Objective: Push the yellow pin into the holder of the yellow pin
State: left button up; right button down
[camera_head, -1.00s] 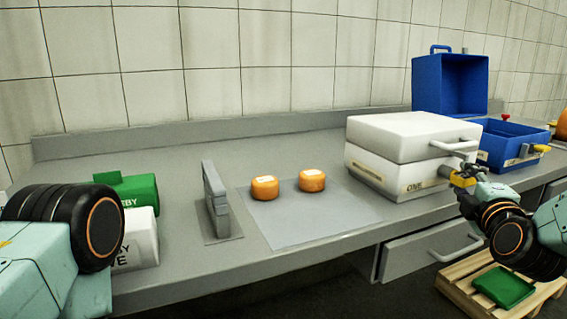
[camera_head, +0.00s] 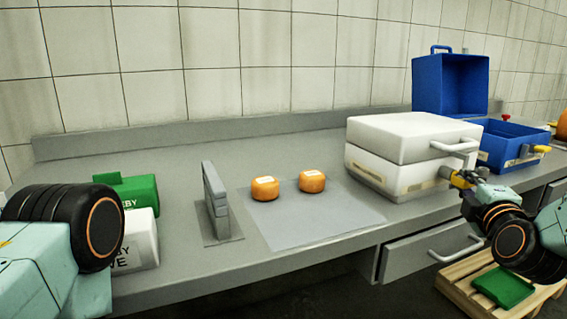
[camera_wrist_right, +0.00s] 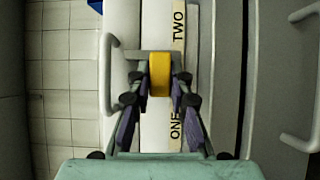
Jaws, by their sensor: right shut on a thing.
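My right gripper (camera_head: 464,177) is at the right end of the closed white case (camera_head: 390,175). In the right wrist view, its two fingers (camera_wrist_right: 160,92) are shut on the yellow pin (camera_wrist_right: 160,75) from both sides. A small grey bracket, seemingly the holder (camera_wrist_right: 138,56), sits at the pin's far end, against the case front. How deep the pin sits in it cannot be told. In the head view the yellow pin (camera_head: 459,181) is partly covered by the gripper. My left arm shows at the left edge, but its gripper is out of view.
An open blue case (camera_head: 450,85) with another yellow pin (camera_head: 541,148) stands behind at right. Two orange cheeses (camera_head: 265,189) sit near a grey mat (camera_head: 310,220). A grey upright stand (camera_head: 214,190) and green and white blocks are left. A drawer (camera_head: 425,250) juts out below.

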jog(key=shift+s+d, duration=0.1)
jog(key=shift+s, duration=0.05)
jog(key=shift+s+d+p, duration=0.15)
jog(key=shift+s+p, duration=0.15)
jog(key=shift+s, duration=0.2)
jog(key=shift+s+d+p, duration=0.1)
jog(key=shift+s+p, duration=0.05)
jog(key=shift+p, duration=0.2)
jog(key=shift+s+d+p, duration=0.15)
jog(key=shift+s+p, duration=0.2)
jog(key=shift+s, duration=0.1)
jog(key=shift+s+d+p, duration=0.25)
jog(key=shift+s+p, duration=0.4)
jog(key=shift+p, duration=0.2)
jog(key=shift+s+d+p, duration=0.25)
jog(key=shift+s+p, duration=0.4)
jog(key=shift+p, duration=0.2)
